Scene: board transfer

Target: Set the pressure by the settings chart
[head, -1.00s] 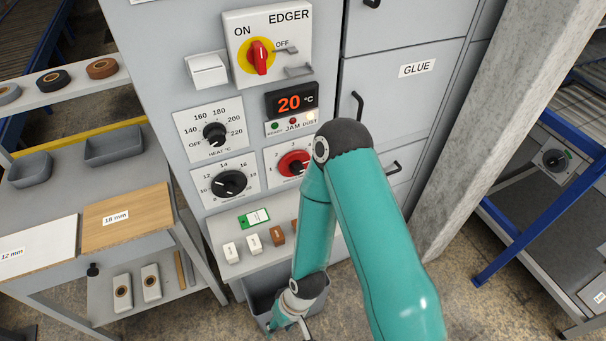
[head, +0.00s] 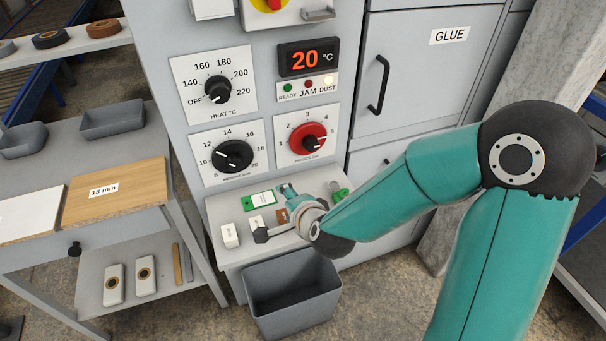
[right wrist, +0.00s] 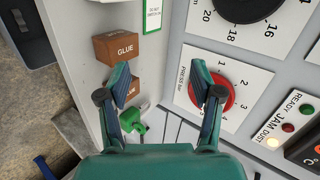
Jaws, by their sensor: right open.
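The red pressure knob (head: 308,137) sits on a white plate with a numbered scale, low on the grey machine front. In the right wrist view the red knob (right wrist: 227,96) shows beside a "PRESS bar" label, partly covered by a finger; its exact setting is hard to read. My right gripper (head: 289,190) is open and empty, over the small shelf, below and left of the red knob. In the right wrist view its two fingers (right wrist: 160,85) stand apart, with nothing between them. No settings chart can be made out. My left gripper is not in view.
A black mm dial (head: 233,156) and a heat knob (head: 216,89) are near the red knob. The display (head: 309,58) reads 20 °C. The shelf bears a green-edged card (head: 259,200), white blocks (head: 230,236) and brown glue blocks (right wrist: 116,48). A grey bin (head: 292,292) stands below.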

